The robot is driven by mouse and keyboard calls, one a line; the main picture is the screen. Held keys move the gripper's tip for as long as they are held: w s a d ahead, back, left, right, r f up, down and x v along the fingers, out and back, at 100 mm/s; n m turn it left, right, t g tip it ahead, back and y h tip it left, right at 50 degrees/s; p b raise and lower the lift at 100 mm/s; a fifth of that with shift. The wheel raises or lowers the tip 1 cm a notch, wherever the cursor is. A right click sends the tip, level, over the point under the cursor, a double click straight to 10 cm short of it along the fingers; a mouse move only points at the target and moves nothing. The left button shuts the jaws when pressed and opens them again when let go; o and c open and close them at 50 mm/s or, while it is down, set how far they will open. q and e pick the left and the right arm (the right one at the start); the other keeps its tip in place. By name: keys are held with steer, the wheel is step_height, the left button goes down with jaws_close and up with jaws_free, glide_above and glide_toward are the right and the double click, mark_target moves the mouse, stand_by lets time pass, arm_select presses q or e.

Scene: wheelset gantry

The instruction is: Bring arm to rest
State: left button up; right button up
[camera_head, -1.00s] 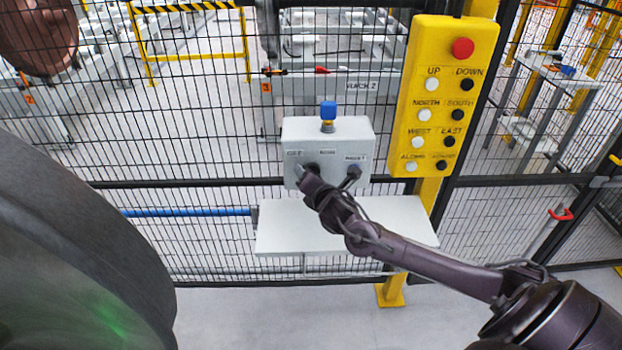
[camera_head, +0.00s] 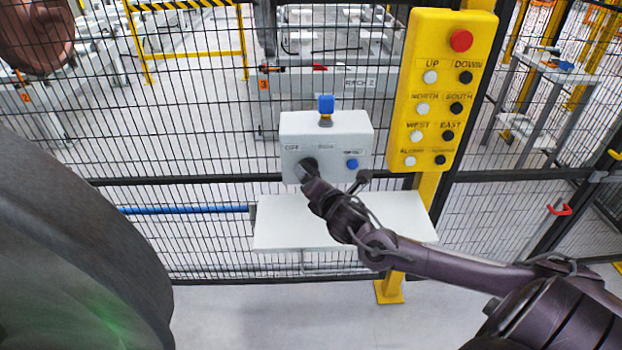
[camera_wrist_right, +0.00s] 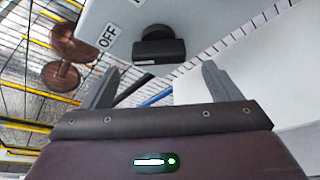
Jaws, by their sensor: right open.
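My right gripper (camera_head: 333,180) is at the lower front of a light grey control box (camera_head: 298,130), with its arm coming in from the right. In the right wrist view its two grey fingers (camera_wrist_right: 156,80) are spread apart with nothing between them. A black knob (camera_wrist_right: 158,48) beside the OFF label is beyond the fingertips, with a visible gap. In the head view the gripper partly covers the knob. A blue button (camera_head: 351,164) shows on the right of the box's face. My left gripper is not in view.
A white shelf (camera_head: 285,225) lies below the box. A yellow button panel (camera_head: 435,95) with a red stop button (camera_head: 461,41) hangs on the right. Black mesh fence (camera_head: 200,140) stands behind. A brown wheelset (camera_wrist_right: 67,60) shows in the right wrist view.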

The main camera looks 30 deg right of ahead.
steer(key=shift+v, duration=1.15)
